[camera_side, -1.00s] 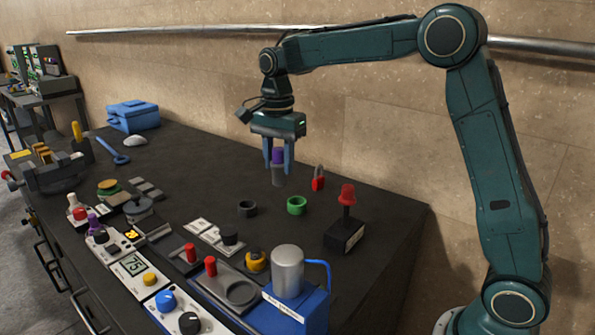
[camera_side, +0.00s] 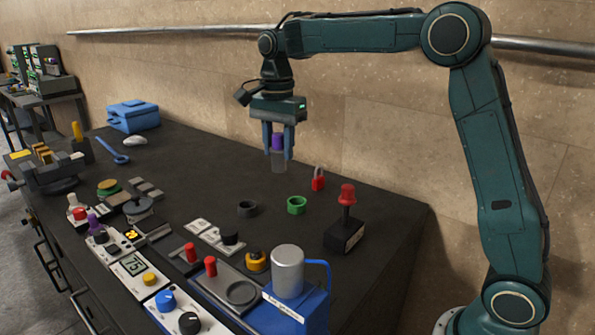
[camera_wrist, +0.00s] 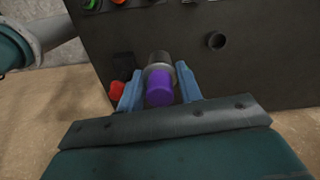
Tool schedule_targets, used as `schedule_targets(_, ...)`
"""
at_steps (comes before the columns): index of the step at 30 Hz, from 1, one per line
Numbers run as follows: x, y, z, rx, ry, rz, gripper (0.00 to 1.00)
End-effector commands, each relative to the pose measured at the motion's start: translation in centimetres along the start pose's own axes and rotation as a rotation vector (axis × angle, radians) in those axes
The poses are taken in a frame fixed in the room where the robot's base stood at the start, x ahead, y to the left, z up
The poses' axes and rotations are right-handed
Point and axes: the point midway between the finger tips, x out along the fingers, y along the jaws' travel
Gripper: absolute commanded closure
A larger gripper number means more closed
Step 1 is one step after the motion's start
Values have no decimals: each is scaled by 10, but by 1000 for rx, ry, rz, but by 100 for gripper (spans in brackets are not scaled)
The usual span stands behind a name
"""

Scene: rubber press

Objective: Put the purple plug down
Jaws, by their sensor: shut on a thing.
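The purple plug (camera_side: 277,142) has a purple top and a grey lower body. My gripper (camera_side: 278,156) is shut on it and holds it upright, with its blue fingers on either side. The plug appears to be above the dark bench top (camera_side: 195,160), behind the black ring and the green ring. In the wrist view the plug's purple end (camera_wrist: 159,92) shows between the two blue fingers (camera_wrist: 160,92).
A black ring (camera_side: 247,209) and a green ring (camera_side: 297,205) lie in front of my gripper. A red padlock (camera_side: 318,179) stands close at its right. A red-knobbed lever (camera_side: 346,208) is further right.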

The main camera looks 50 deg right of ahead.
Motion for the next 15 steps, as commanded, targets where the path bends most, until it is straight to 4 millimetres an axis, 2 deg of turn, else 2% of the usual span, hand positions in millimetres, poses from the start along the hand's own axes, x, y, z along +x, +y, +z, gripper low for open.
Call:
schedule_targets(4,0,0,-9,6,0,0,88)
schedule_targets(8,-1,1,-27,15,0,-1,88)
schedule_targets(11,-1,3,-49,25,0,-1,88)
schedule_targets(15,-1,10,-88,41,0,-1,88)
